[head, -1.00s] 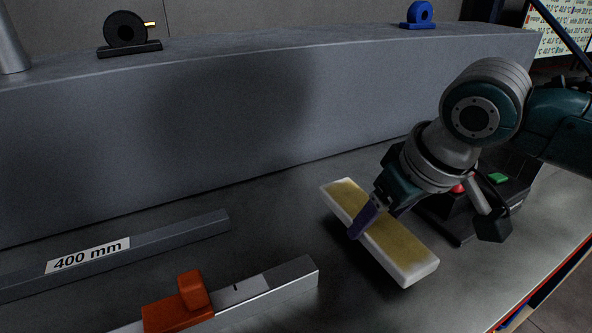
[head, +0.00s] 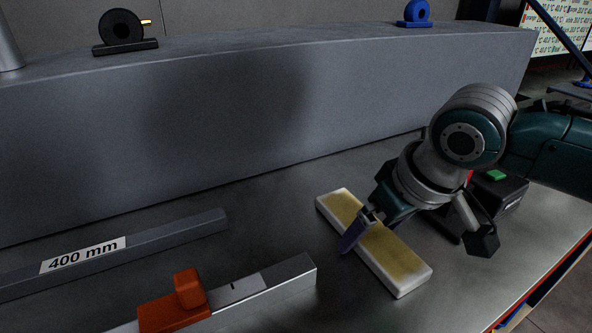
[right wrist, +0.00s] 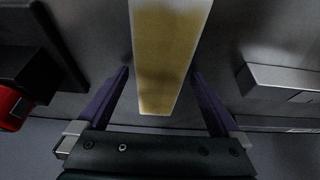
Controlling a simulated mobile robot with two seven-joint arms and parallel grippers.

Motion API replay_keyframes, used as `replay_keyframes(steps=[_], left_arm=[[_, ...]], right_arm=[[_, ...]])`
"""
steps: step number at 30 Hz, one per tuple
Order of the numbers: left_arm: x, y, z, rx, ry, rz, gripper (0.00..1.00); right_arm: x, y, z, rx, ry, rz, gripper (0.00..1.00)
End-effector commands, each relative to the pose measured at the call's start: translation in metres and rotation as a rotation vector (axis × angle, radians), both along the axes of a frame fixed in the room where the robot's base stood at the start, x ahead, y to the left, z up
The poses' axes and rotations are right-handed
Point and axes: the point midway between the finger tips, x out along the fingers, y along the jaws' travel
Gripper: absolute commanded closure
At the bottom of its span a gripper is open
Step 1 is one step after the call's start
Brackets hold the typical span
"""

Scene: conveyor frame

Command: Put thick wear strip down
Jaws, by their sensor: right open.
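The thick wear strip (head: 398,255) is a white block with a worn yellow-brown top. It lies flat on the grey metal table, slanting from upper left to lower right in the head view. It also shows in the right wrist view (right wrist: 166,55), between the two purple fingers. My right gripper (head: 356,232) is over the strip's middle. Its fingers (right wrist: 160,90) are open, one on each side of the strip, with visible gaps. One finger is hidden behind the strip and wrist in the head view. My left gripper is not in view.
A long grey beam (head: 230,110) stands behind, carrying a black bearing (head: 122,30) and a blue bearing (head: 416,14). A bar labelled 400 mm (head: 100,255) and a ruler with an orange slider (head: 180,303) lie left. A box with a green button (head: 497,176) stands right.

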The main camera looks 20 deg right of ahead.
Motion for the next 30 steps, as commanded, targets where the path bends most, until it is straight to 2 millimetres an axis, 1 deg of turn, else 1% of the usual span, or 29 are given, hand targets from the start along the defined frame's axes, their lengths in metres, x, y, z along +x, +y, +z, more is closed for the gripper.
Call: replay_keyframes(steps=[2, 5, 8, 15, 18, 21, 24, 26, 29, 30], left_arm=[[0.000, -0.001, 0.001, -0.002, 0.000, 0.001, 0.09], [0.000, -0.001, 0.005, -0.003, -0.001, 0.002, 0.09], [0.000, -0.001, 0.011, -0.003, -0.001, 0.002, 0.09], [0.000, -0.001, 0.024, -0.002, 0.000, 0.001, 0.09], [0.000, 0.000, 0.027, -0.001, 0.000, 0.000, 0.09], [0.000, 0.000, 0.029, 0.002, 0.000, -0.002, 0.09], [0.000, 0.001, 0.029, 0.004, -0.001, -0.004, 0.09], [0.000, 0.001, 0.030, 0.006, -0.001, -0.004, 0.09], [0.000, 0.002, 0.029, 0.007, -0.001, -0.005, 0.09], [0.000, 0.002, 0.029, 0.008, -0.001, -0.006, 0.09]], right_arm=[[0.000, 0.000, 0.003, 0.000, -0.001, 0.000, 0.00], [-0.002, 0.000, 0.012, 0.000, -0.002, 0.001, 0.00], [-0.009, -0.001, 0.029, 0.000, -0.002, 0.002, 0.00], [-0.029, -0.003, 0.079, -0.001, -0.003, 0.002, 0.00], [-0.037, -0.003, 0.095, 0.000, -0.001, 0.001, 0.00], [-0.041, -0.004, 0.107, 0.000, -0.002, 0.000, 0.00], [-0.047, -0.001, 0.111, 0.003, 0.002, 0.006, 0.00], [-0.054, 0.008, 0.107, 0.008, 0.005, 0.029, 0.00], [-0.078, 0.036, 0.090, 0.026, 0.010, 0.094, 0.00], [-0.092, 0.048, 0.083, 0.034, 0.012, 0.118, 0.00]])
